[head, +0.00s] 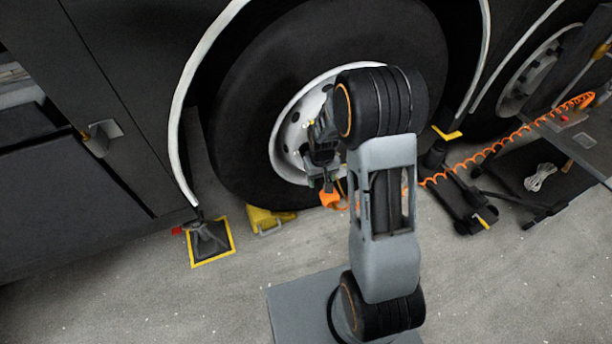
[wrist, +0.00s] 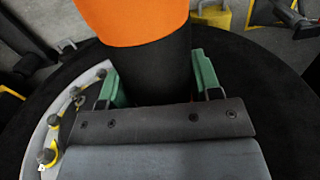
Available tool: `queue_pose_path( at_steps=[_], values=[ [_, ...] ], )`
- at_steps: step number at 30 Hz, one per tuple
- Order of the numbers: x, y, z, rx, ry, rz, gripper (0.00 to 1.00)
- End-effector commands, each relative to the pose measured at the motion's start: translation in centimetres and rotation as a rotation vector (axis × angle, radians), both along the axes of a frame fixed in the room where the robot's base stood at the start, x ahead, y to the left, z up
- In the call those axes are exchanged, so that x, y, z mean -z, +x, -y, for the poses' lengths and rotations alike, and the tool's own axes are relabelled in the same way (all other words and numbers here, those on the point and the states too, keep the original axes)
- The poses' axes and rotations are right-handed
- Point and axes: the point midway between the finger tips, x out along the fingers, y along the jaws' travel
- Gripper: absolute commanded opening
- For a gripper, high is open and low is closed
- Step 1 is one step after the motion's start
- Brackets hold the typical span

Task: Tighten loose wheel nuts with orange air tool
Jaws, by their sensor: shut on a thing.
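My gripper (wrist: 152,80) has green fingers on both sides of the black handle of the orange air tool (wrist: 132,20) in the wrist view, shut on it. In the head view the orange tool (head: 330,196) shows in part below my gripper, in front of the wheel. My arm hides much of the tool and the right part of the wheel's hub. The wheel (head: 240,110) has a black tyre and a white rim. Several wheel nuts (wrist: 75,92) with yellow markers sit along the pale rim at the left of the wrist view. Whether the tool touches a nut is hidden.
An orange coiled hose (head: 490,150) runs right from the tool toward a dark cart (head: 570,150). A yellow wheel chock (head: 268,219) lies under the tyre. A jack stand (head: 208,240) with a yellow-edged base stands left. Floor at the lower left is clear.

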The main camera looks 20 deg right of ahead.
Motion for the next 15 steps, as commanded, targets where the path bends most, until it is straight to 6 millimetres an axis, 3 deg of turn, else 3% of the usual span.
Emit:
queue_pose_path(
  at_steps=[1, 9, 15],
  values=[
    [-1.6, -0.4, 1.0, -0.001, 0.0, -0.002, 0.13],
    [-2.9, -2.8, 4.7, -0.036, -0.001, -0.004, 0.13],
    [-3.3, -4.0, 6.1, -0.056, 0.0, -0.004, 0.13]
  ],
)
